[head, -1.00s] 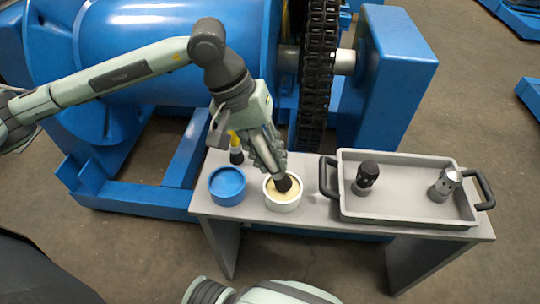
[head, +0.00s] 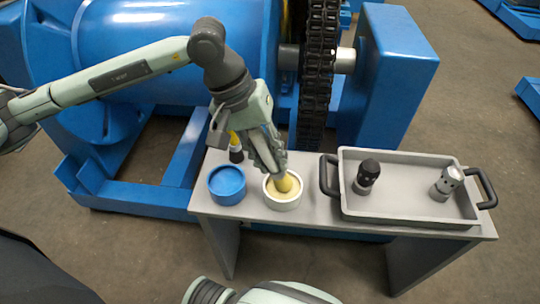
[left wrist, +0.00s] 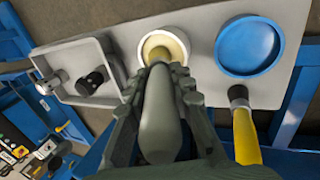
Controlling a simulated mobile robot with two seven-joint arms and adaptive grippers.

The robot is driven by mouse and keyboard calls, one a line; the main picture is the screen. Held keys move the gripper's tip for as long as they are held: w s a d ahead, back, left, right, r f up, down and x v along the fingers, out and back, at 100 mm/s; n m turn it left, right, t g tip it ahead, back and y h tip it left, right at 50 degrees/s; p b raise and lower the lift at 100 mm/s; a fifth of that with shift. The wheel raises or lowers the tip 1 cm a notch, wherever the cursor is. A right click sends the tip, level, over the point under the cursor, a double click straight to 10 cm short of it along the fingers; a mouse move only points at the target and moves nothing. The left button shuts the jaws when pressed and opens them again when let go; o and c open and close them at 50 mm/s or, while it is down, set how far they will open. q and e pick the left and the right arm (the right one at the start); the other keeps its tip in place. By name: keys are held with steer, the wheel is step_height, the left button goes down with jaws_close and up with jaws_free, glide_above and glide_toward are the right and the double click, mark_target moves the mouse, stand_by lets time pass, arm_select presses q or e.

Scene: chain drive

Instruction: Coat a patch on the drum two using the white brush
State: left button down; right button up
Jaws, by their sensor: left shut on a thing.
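My left gripper (head: 274,166) is shut on the white brush (head: 287,183), which points down over the white tub (head: 283,203) of cream-coloured paste. The brush tip is yellowish and appears to be in the paste. My right gripper is out of view.
A blue round container (head: 227,186) and a yellow-handled brush (head: 236,148) stand left of the tub. A grey tray (head: 410,213) with a black piece (head: 366,176) and a silver piece (head: 446,183) is on the right. A black chain (head: 317,80) runs behind the table (head: 308,215).

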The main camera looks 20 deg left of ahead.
arm_select(q)
steer(key=shift+f+b, duration=0.15)
steer(key=shift+b, duration=0.35)
stand_by(1.6)
steer(key=shift+s, duration=0.1)
steer(key=shift+r+p, duration=1.4)
steer(key=shift+r, duration=2.2)
